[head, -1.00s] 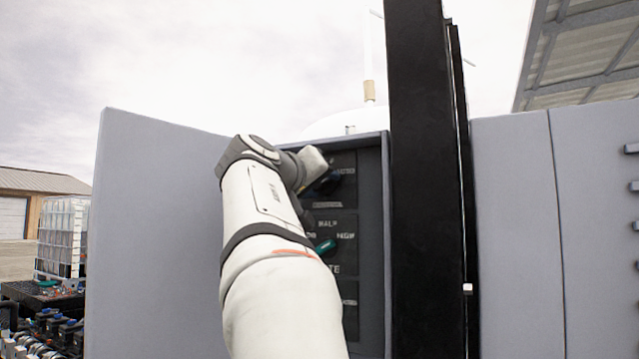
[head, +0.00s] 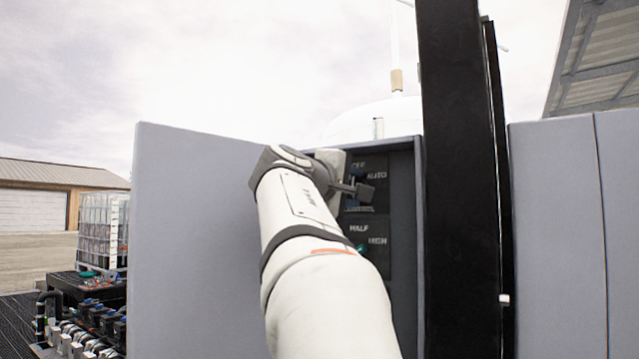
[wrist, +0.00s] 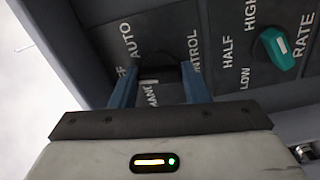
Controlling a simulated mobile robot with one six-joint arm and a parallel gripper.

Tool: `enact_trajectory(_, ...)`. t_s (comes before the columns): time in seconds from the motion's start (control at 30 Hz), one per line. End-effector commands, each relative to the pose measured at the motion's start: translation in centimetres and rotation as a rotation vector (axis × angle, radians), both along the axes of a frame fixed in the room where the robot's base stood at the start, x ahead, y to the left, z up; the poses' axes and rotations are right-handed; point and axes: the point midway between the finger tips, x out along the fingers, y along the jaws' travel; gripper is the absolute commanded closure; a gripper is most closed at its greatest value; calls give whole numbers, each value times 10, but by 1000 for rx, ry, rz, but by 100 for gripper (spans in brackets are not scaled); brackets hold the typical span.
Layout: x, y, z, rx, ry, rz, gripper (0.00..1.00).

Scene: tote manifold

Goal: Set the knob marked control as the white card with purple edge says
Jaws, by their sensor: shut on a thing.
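The knob marked control (wrist: 163,74) is a dark knob on the panel, mostly hidden between my gripper's fingers. The wrist view shows OFF partly covered, AUTO, part of a MAN label and CONTROL partly covered around it. A small pale mark shows between the fingers; I cannot tell surely which label it points to. My gripper (wrist: 160,84) is shut on this knob with its two blue fingers either side. In the head view my gripper (head: 355,190) is at the upper panel, and its body hides most of the knob. The white card with purple edge is not in view.
A teal knob marked RATE (wrist: 278,48), with LOW, HALF and HIGH, sits beside the control knob. The open grey cabinet door (head: 195,240) stands left of my arm. A black post (head: 460,180) stands close on the right. Cabinet walls frame the panel.

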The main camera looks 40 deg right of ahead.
Motion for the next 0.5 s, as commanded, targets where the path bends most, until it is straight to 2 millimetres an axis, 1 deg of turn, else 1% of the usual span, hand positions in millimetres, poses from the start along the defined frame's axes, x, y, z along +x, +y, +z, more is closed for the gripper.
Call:
enact_trajectory(0.2, 0, 0, 1, -29, 101, -1, 81)
enact_trajectory(0.5, 0, 0, 0, -44, 156, -2, 81)
